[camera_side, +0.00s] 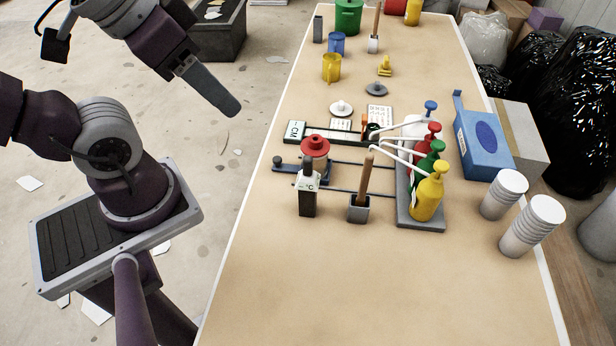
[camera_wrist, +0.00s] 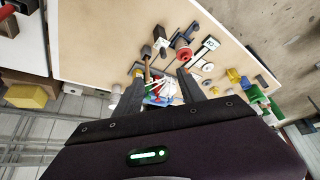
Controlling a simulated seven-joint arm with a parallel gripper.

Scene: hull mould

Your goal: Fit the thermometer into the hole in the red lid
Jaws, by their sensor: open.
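The thermometer (camera_side: 308,180), a grey-topped stick with a white "°C" plate, stands upright in a dark block near the middle of the table. It seems to show in the wrist view (camera_wrist: 160,35) too. The red lid (camera_side: 315,144) sits on a small pot just behind it, beside a blue base. The lid also shows in the wrist view (camera_wrist: 184,52); its hole is too small to make out. My gripper (camera_side: 230,106) is high at the left, off the table's left edge and apart from both. In the wrist view its two fingers (camera_wrist: 160,79) are spread with nothing held.
A wooden stick stands in a grey holder (camera_side: 359,209) right of the thermometer. Several pump bottles (camera_side: 427,194) stand in a grey tray with spouts pointing left. White cup stacks (camera_side: 531,226) and a blue box (camera_side: 483,140) are at the right. The front of the table (camera_side: 370,295) is clear.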

